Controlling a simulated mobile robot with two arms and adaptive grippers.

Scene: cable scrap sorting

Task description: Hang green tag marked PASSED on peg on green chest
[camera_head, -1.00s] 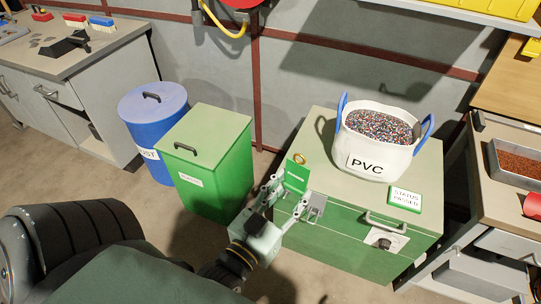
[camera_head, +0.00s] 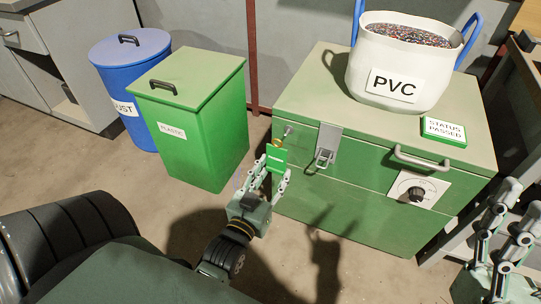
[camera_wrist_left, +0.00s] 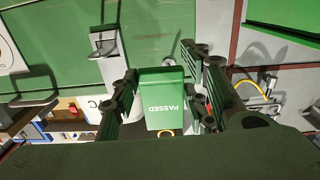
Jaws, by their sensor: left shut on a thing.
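The green tag (camera_head: 277,159) hangs below a brass-coloured ring (camera_head: 277,143). My left gripper (camera_head: 276,172) is shut on the tag and holds it upright at the left front corner of the green chest (camera_head: 345,205). A small grey peg (camera_head: 288,131) sticks out near the chest's upper left front edge. The ring is just below and left of the peg in the head view; I cannot tell if they touch. In the left wrist view the tag (camera_wrist_left: 163,98) reads PASSED upside down between the fingers. My right gripper (camera_head: 521,199) looks open and empty at the right edge.
A metal latch (camera_head: 326,145), a handle (camera_head: 428,159) and a dial (camera_head: 417,193) are on the chest front. A green plastic bin (camera_head: 197,130) and blue bin (camera_head: 121,105) stand left.

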